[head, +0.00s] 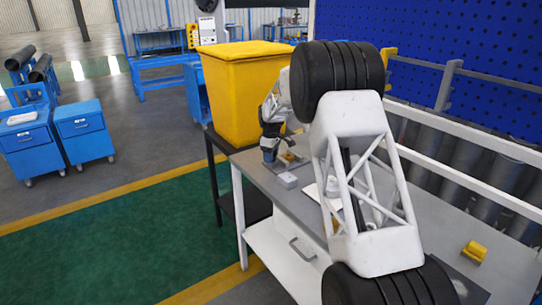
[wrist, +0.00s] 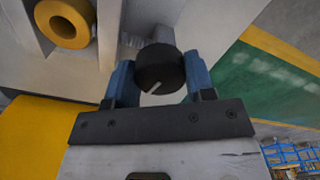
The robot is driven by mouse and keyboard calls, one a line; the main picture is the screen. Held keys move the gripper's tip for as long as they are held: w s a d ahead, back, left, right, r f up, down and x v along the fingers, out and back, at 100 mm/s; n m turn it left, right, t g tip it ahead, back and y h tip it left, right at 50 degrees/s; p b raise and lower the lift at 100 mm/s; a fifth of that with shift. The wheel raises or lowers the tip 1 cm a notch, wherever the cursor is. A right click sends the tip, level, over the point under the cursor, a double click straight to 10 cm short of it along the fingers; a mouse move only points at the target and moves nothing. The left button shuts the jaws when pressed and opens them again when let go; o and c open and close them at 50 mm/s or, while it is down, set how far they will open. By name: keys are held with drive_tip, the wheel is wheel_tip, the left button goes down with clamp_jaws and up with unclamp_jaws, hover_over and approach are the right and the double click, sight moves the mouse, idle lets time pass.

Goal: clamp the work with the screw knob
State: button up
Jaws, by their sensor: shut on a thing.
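The black round screw knob (wrist: 160,66) sits between the two blue fingers of my gripper (wrist: 159,80) in the wrist view. A white line marks the knob's face. The fingers press on it from both sides. Behind the knob is a pale grey fixture (wrist: 150,14), mostly hidden. A yellow ring-shaped piece (wrist: 68,22) with a dark hole lies to the upper left; I cannot tell whether it is the work or whether anything touches it. In the head view my gripper (head: 269,152) is small, low over the far end of the bench.
The grey workbench (head: 265,172) carries a small light block (head: 288,180) near the gripper and a yellow piece (head: 475,250) at the near right. A large yellow bin (head: 240,95) stands close beyond the gripper. A white rail (head: 470,130) runs along the right.

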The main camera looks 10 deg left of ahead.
drive_tip(key=shift+m, duration=0.4)
drive_tip(key=m, duration=0.2)
drive_tip(key=shift+m, duration=0.3)
drive_tip(key=m, duration=0.3)
drive_tip(key=shift+m, duration=0.3)
drive_tip(key=m, duration=1)
drive_tip(key=shift+m, duration=0.4)
drive_tip(key=m, duration=0.3)
drive_tip(key=shift+r+m, duration=0.1)
drive_tip(key=shift+m, duration=0.2)
drive_tip(key=m, duration=0.3)
drive_tip(key=shift+m, duration=2.3)
